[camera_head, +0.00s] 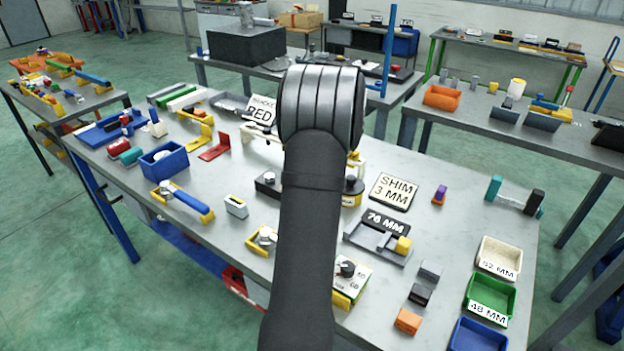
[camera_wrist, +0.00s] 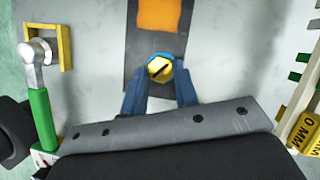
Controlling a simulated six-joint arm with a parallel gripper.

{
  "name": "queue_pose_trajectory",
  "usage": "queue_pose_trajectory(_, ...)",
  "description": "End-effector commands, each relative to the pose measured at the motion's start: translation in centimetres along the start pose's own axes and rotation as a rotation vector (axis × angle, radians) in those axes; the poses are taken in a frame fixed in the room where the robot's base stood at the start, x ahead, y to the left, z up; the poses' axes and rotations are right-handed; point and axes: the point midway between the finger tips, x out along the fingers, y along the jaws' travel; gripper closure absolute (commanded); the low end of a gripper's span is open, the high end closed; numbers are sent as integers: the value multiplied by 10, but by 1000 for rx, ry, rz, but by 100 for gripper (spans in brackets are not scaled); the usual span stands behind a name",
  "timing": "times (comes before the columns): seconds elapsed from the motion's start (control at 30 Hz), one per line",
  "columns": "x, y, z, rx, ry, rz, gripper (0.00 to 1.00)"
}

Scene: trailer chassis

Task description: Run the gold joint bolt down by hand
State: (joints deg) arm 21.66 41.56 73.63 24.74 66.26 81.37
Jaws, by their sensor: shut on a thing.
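The gold joint bolt (camera_wrist: 159,68) shows in the wrist view as a gold head with a dark slot across it. My gripper (camera_wrist: 160,74) has its blue fingers on both sides of the bolt head and is shut on it. Beneath lies a dark grey strip (camera_wrist: 139,55) with an orange patch (camera_wrist: 159,14) beyond the bolt. The bolt's shank and whatever is under the head are hidden. In the head view my own arm covers the middle of the bench, so the bolt and fingers cannot be seen there.
In the wrist view, a green-handled tool (camera_wrist: 42,118) and yellow bracket (camera_wrist: 65,47) stand left; yellow marked blocks (camera_wrist: 297,127) stand right. The grey bench (camera_head: 455,215) is crowded: a blue bin (camera_head: 163,166), a 76 MM fixture (camera_head: 375,240) and a green tray (camera_head: 490,297).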

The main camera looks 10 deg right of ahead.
Motion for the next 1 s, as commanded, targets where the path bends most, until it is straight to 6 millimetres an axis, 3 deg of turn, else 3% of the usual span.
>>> queue_pose_trajectory(0.5, -3, 1, 3, 297, -3, -132, 96)
queue_pose_trajectory(1.0, -3, 1, 3, 347, -3, -153, 96)
